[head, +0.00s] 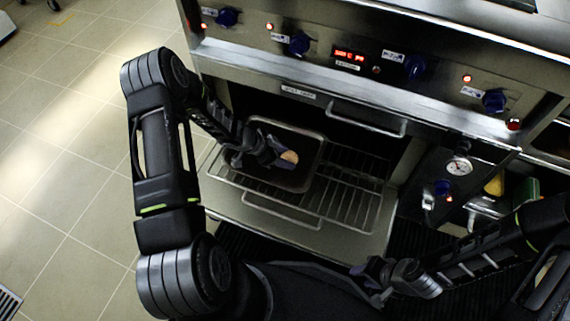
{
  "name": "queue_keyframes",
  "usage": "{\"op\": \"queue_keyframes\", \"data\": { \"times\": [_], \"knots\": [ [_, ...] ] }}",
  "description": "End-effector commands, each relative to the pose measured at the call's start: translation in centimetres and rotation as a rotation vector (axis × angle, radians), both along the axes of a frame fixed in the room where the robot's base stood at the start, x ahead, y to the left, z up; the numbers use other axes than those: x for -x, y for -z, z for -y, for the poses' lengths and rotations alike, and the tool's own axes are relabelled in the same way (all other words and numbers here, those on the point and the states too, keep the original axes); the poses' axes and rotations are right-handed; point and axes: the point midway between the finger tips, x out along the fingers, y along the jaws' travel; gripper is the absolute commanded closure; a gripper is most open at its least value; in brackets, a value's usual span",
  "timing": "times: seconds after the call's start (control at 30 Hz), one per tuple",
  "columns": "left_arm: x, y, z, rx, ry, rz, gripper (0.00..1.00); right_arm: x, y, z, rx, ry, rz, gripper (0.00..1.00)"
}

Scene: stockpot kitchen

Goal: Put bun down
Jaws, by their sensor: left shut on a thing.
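A small tan bun (289,157) is at the tips of my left gripper (280,157), which is shut on it. My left gripper reaches into the open oven, over a dark rectangular baking tray (313,162). The tray lies on a wire oven rack (350,201). I cannot tell whether the bun touches the tray. The gripper and forearm hide part of the tray's left side. My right gripper (374,276) is low at the right, in front of the oven and away from the tray; its jaw opening is unclear.
The oven door (235,218) is lowered below the rack. The oven's front panel with blue knobs (413,67) and a handle (366,118) overhangs the opening. The rack right of the tray is bare. A gauge (459,167) is at the right.

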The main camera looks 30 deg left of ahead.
Motion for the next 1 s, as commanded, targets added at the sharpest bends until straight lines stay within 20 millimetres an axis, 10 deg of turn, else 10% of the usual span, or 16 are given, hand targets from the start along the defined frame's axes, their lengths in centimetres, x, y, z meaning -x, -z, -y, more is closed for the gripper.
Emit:
{"op": "queue_keyframes", "data": {
  "times": [0.9,0.93,1.0],
  "knots": [
    [0.0,4.1,0.1,0.001,0.001,0.0,0.89,-0.4,1.8,0.4,0.006,0.01,0.007,0.64],
    [0.0,4.0,0.1,0.001,0.001,0.0,0.47,-0.4,1.7,0.4,0.006,0.01,0.007,0.64],
    [0.0,4.0,0.0,0.001,0.001,0.0,0.42,-0.4,1.7,0.4,0.006,0.01,0.007,0.64]
  ]
}}
